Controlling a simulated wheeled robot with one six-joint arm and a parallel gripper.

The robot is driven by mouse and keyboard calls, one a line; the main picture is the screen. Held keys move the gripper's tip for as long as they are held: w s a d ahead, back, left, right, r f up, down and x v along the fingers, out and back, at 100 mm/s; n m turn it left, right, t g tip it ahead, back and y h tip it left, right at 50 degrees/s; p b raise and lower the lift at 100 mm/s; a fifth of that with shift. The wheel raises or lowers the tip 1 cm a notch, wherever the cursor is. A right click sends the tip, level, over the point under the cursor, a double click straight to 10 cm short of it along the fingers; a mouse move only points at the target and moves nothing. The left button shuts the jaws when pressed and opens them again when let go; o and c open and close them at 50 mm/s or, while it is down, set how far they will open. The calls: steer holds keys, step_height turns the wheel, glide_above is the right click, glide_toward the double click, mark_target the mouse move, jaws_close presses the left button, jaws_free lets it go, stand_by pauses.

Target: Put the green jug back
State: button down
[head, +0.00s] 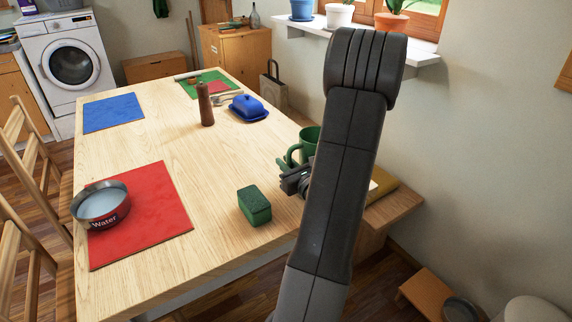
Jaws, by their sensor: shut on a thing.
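The green jug (308,143) is at the right side of the table, upright, with its handle toward the left. My arm hides its right part. My gripper (293,180) is at the jug's lower near side, shut on the jug; the contact itself is partly hidden by my arm. Whether the jug's base touches the table cannot be told.
A green sponge-like block (254,206) lies left of my gripper. A bowl labelled Water (102,205) sits on a red mat (150,235). A blue butter dish (248,108) and a brown mill (205,105) stand farther back. The table's middle is clear.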

steer(key=c, duration=1.8)
jaws_free()
steer(key=shift+f, duration=0.15)
steer(key=shift+c, duration=0.2)
steer(key=o, duration=0.4)
steer(key=shift+o, duration=0.2)
steer(key=shift+r, duration=0.35)
steer(key=v, duration=1.2)
steer(key=shift+a+f, duration=0.1)
